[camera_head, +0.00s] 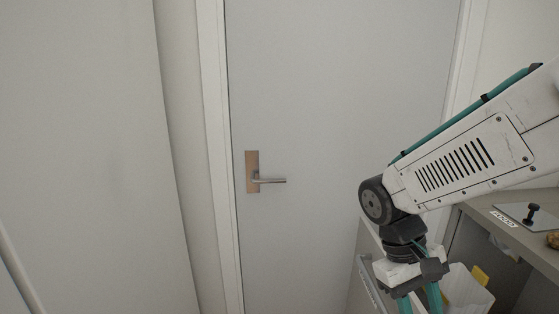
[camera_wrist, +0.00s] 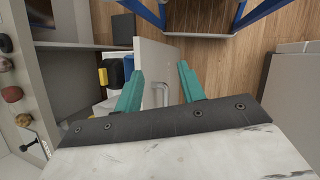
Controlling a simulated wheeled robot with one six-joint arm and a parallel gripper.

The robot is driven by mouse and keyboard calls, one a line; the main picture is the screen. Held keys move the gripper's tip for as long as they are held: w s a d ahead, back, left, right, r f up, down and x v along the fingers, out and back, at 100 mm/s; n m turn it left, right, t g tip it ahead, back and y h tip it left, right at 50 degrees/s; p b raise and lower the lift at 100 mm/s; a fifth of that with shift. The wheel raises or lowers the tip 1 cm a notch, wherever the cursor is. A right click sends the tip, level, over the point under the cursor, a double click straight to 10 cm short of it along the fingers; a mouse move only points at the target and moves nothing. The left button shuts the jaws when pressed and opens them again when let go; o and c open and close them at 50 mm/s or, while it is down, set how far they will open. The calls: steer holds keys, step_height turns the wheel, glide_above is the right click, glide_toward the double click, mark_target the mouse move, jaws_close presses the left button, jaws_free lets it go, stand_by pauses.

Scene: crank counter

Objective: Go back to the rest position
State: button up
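My gripper shows in the wrist view (camera_wrist: 160,72), with its two teal fingers spread well apart and nothing held between them. In the head view my gripper (camera_head: 418,304) hangs pointing down at the lower right, its fingertips cut off by the picture's bottom edge. It is in front of a grey counter (camera_head: 512,200). A pale cabinet door (camera_wrist: 147,58) stands beyond the fingers in the wrist view. Its grey bar handle (camera_wrist: 160,90) appears between the fingers; I cannot tell how far below them it is.
A black crank (camera_head: 531,212) sits on a plate on the counter. Several rounded brown objects (camera_wrist: 12,94) line the counter. The cabinet is open, with a white bin (camera_head: 466,290) and a yellow item (camera_head: 480,275) inside. A closed grey door (camera_head: 330,100) with a lever handle (camera_head: 270,181) stands behind.

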steer(key=s+d+r+m+t+y, duration=0.2)
steer(key=s+r+t, duration=0.3)
steer(key=s+r, duration=0.3)
steer(key=shift+s+d+r+m+t+y, duration=0.3)
steer(key=shift+s+r+y, duration=0.1)
steer(key=shift+s+y, duration=0.25)
